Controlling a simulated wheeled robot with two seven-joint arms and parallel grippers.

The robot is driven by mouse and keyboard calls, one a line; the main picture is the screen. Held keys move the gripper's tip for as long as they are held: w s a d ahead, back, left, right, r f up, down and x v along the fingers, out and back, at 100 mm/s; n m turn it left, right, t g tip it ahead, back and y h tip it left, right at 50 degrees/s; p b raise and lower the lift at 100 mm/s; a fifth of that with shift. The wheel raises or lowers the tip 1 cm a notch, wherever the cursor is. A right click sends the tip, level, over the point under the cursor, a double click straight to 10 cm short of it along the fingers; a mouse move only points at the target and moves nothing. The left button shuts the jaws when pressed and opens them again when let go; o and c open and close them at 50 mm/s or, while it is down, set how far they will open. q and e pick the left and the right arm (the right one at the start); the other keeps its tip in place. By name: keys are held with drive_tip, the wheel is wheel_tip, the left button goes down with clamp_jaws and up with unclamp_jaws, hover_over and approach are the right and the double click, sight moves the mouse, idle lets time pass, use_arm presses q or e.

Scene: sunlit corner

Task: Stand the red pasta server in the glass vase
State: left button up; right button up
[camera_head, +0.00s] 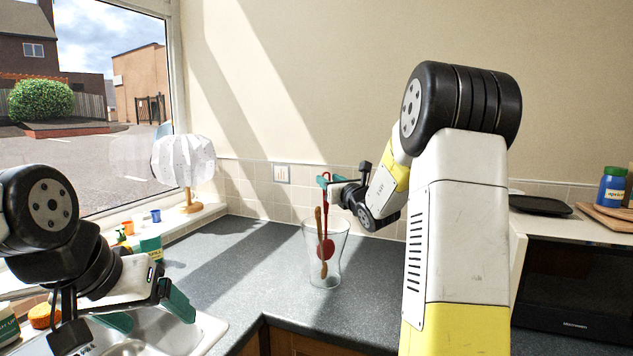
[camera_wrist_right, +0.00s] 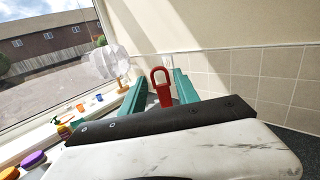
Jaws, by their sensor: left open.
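The red pasta server (camera_head: 326,250) is upright, its head inside the clear glass vase (camera_head: 337,262), above the vase's floor. Its looped red handle (camera_wrist_right: 163,92) rises above the rim between the teal fingers of my right gripper (camera_head: 328,181). The right gripper appears shut on the handle; in the right wrist view its fingers (camera_wrist_right: 160,90) flank the handle, and their exact contact is hard to see. A wooden utensil (camera_head: 318,222) also stands in the vase, beside the server. My left gripper (camera_head: 148,312) is open and empty over the sink at lower left.
The vase stands on the dark grey counter (camera_head: 260,275), which is clear around it. A white lamp (camera_head: 184,162) and small cups stand along the windowsill. The sink (camera_head: 180,335) is at lower left. A microwave (camera_head: 575,290) is at right, with a black tray (camera_head: 540,205) above it.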

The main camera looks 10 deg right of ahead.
drive_tip(key=shift+o, duration=0.9)
drive_tip(key=v, duration=0.7)
drive_tip(key=shift+s, duration=0.4)
drive_tip(key=shift+d, duration=0.1)
